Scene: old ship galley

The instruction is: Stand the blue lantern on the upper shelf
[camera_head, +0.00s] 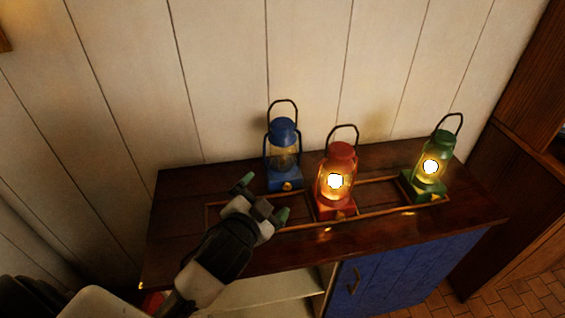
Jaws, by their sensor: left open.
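The blue lantern (284,155), unlit, stands upright at the back of the dark wooden cabinet top (175,235), its wire handle raised. My left gripper (262,199) is open and empty over the cabinet top. It is in front and to the left of the blue lantern, with its jaws apart from it. A pale shelf (275,291) shows in the cabinet's open left part, below the top; I cannot tell whether it is the upper shelf. My right gripper is not in view.
A lit red lantern (337,189) stands right of the blue one, close to my left gripper. A lit green lantern (430,168) stands farther right. Thin raised wooden strips (375,181) frame part of the top. A blue cabinet door (400,275) covers the front right.

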